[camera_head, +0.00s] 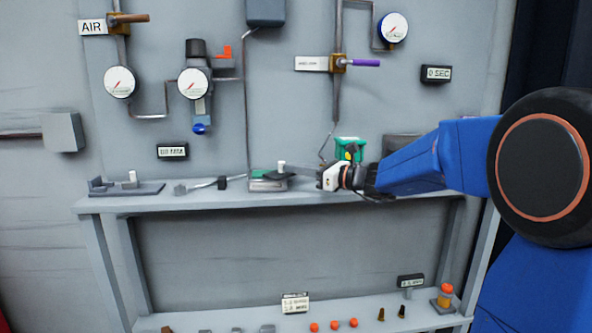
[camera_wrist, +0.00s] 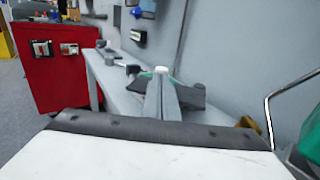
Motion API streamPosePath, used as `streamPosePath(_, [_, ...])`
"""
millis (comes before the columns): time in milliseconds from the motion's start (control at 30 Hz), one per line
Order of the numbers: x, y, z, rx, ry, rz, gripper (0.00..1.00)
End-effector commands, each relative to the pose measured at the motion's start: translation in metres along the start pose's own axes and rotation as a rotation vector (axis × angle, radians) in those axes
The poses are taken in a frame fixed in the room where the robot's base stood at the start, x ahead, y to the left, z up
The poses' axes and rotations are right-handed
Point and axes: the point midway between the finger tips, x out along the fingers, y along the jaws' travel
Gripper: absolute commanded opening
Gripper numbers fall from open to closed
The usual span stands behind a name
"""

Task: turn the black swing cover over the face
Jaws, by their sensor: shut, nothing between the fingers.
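The black swing cover (camera_head: 272,176) lies on top of a small grey unit (camera_head: 268,186) on the bench shelf in the head view. A short white post (camera_head: 281,166) stands up from the cover's area. In the wrist view the white post top (camera_wrist: 160,70) shows just beyond my fingers, and a dark part (camera_wrist: 191,96) behind them seems to be the cover. My gripper (camera_head: 291,168) reaches in from the right, shut and empty, its tips beside the post. I cannot tell whether they touch it. The face is largely hidden; a green edge (camera_wrist: 147,74) shows.
A green box (camera_head: 349,146) stands on the shelf behind my wrist. A grey lever (camera_head: 205,185) and a grey fixture (camera_head: 126,188) are to the left. A vertical pipe (camera_head: 247,110) runs down the wall. A red cabinet (camera_wrist: 52,65) stands beyond the bench in the wrist view.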

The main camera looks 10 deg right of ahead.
Motion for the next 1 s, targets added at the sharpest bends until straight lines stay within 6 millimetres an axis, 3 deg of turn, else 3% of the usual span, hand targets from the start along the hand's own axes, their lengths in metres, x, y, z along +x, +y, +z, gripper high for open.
streamPosePath(267, [0.004,0.004,0.000,-0.001,0.000,-0.036,0.00])
streamPosePath(733, [0.027,0.019,-0.001,0.002,0.001,-0.270,0.00])
streamPosePath(1000, [0.042,0.022,0.000,0.001,0.000,-0.266,0.00])
